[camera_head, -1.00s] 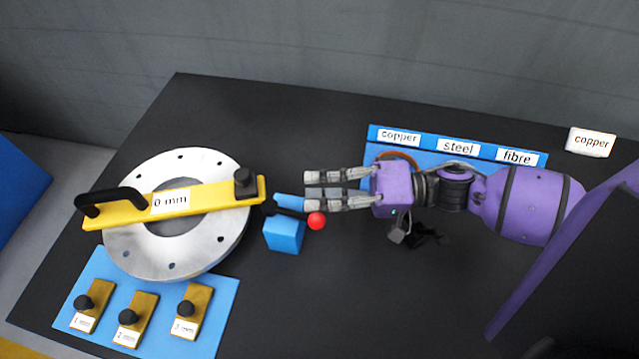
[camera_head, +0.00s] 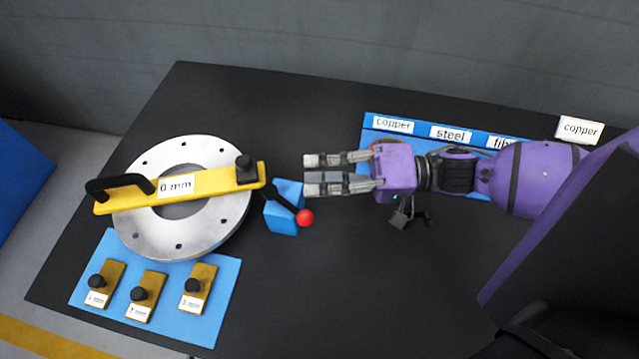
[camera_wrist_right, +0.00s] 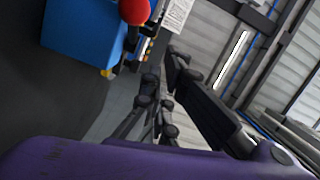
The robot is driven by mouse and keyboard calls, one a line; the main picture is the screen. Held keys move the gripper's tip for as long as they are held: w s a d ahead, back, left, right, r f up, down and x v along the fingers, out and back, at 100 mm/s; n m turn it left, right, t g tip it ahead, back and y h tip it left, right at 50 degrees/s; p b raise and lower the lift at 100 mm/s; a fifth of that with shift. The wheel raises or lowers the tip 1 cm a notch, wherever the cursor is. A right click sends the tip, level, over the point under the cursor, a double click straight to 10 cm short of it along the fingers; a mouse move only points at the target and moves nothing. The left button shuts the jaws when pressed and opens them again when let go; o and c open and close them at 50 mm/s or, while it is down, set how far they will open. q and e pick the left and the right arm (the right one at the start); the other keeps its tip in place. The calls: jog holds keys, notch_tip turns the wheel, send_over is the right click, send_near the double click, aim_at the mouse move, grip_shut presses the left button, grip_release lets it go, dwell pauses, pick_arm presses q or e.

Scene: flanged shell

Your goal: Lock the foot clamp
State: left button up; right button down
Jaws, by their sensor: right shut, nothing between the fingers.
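The foot clamp is a blue block (camera_head: 284,222) beside the right edge of the flange, with a black lever ending in a red ball (camera_head: 305,217). The lever slants across the block toward the front right. My right gripper (camera_head: 309,175) is shut and empty, just right of the block and behind the red ball, apart from the ball. In the right wrist view, the blue block (camera_wrist_right: 85,35) and red ball (camera_wrist_right: 134,10) show at the upper left, clear of the dark fingers (camera_wrist_right: 155,95). My left gripper is not in view.
A silver flange (camera_head: 180,238) carries a yellow bar (camera_head: 215,179) labelled 0 mm with a black handle. A blue mat (camera_head: 218,310) holds three labelled gauges in front. A blue rack (camera_head: 375,138) with material labels lies behind my right arm. The table front centre is clear.

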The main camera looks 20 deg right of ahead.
notch_tip(320, 180, up, 5)
jog(key=shift+r, duration=0.2)
dwell(0.3)
jog(key=d+f+g+b, duration=0.1)
jog(key=d+f+g, duration=0.1)
jog(key=d+f, duration=0.5)
jog(key=d, duration=0.5)
jog(key=shift+w+f+n+b, duration=0.2)
jog(key=shift+f+n+b, duration=0.1)
jog(key=shift+f+b, duration=0.1)
